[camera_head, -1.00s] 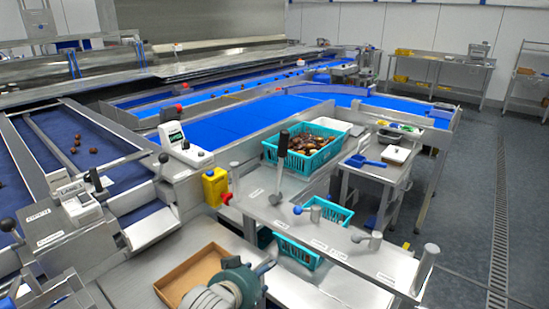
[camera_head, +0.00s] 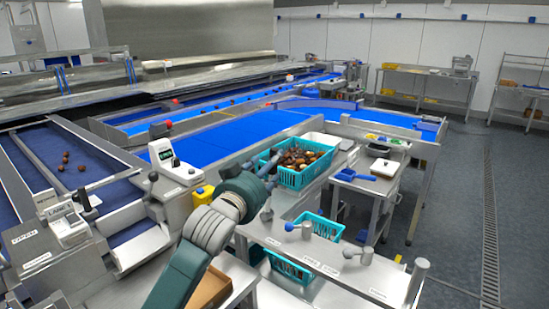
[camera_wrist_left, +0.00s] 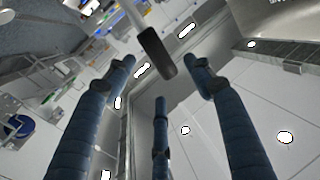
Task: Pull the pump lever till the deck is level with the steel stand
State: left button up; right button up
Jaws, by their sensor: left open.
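The pump lever's black grip (camera_wrist_left: 157,52) and pale rod show in the left wrist view, close to the open fingertips. In the head view my left gripper (camera_head: 269,164) covers the lever's upper part; its round base (camera_head: 266,213) shows on the steel bench. My left gripper (camera_wrist_left: 160,80) is open, its fingers spread near the grip; I cannot tell whether any touches. A turquoise crate of dates (camera_head: 303,178) stands behind the gripper; the deck beneath it is mostly hidden. A steel stand (camera_head: 376,184) is right of the crate. My right gripper is out of view.
The steel bench (camera_head: 325,257) carries several knobs and a post (camera_head: 418,270) at its right end. A yellow container (camera_head: 202,195) and a scale (camera_head: 176,163) stand left of my gripper. Blue conveyor belts (camera_head: 215,142) lie behind. Floor is clear at right.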

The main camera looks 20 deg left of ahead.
aim_at(275, 167)
pick_arm(q)
jog(key=w+p, duration=0.1)
jog(key=w, duration=0.4)
jog(key=shift+d, duration=0.2)
jog(key=shift+w+d, duration=0.1)
jog(key=shift+w, duration=0.4)
